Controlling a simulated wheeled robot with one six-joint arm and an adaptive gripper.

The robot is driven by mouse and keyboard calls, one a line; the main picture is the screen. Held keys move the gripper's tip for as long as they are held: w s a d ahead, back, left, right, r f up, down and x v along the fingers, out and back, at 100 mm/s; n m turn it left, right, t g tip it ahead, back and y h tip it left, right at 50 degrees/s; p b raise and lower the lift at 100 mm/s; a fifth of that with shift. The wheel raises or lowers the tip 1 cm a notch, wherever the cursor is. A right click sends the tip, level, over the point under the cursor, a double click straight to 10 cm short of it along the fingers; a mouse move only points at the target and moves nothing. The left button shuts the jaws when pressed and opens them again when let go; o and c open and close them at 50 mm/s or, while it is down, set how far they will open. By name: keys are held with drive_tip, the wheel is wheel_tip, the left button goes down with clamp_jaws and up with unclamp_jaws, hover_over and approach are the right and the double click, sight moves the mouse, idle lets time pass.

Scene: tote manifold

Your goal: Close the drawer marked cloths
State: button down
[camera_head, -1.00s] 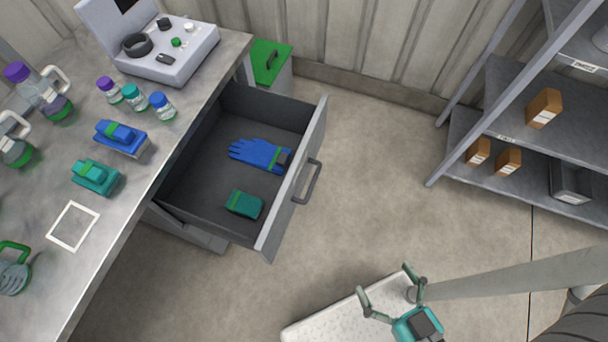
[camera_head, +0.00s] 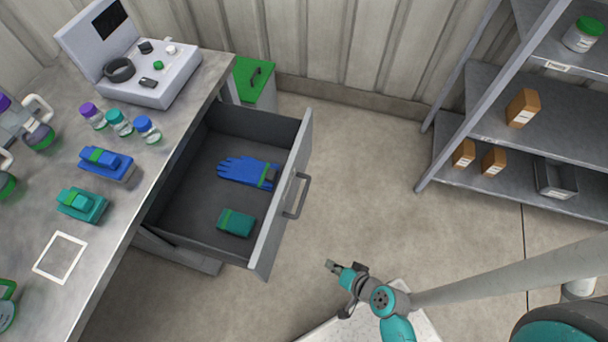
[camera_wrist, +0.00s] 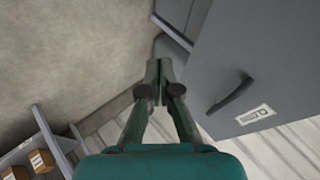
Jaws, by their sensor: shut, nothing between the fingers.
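A grey drawer (camera_head: 280,200) stands pulled out from under the metal bench in the head view. A blue glove (camera_head: 245,171) and a folded green cloth-like item (camera_head: 236,222) lie inside it. Its bar handle (camera_head: 297,195) is on the outer face. My gripper (camera_head: 333,267) is shut and empty, to the lower right of the drawer front and apart from it. In the wrist view my fingertips (camera_wrist: 158,68) are together. A grey front panel (camera_wrist: 270,65) with a dark handle (camera_wrist: 230,94) and a white label (camera_wrist: 255,115) shows at right; I cannot read the label surely.
The bench (camera_head: 110,225) at left holds bottles, small bundles and a scale-like device (camera_head: 145,70). A green-lidded bin (camera_head: 253,80) stands behind the drawer. A shelf rack (camera_head: 470,120) with brown boxes is at right. The floor between drawer and rack is clear.

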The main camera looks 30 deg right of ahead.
drive_tip(key=w+d+m+y, duration=0.1)
drive_tip(key=w+y, duration=0.1)
drive_tip(key=w, duration=0.4)
drive_tip(key=n+t+y, duration=0.1)
drive_tip(key=t+y, duration=0.3)
drive_tip(key=y, duration=0.4)
approach(295, 174)
drive_tip(key=x, duration=0.7)
drive_tip(key=shift+w+r, duration=0.1)
drive_tip(key=shift+r, duration=0.1)
drive_tip(key=shift+a, duration=0.15)
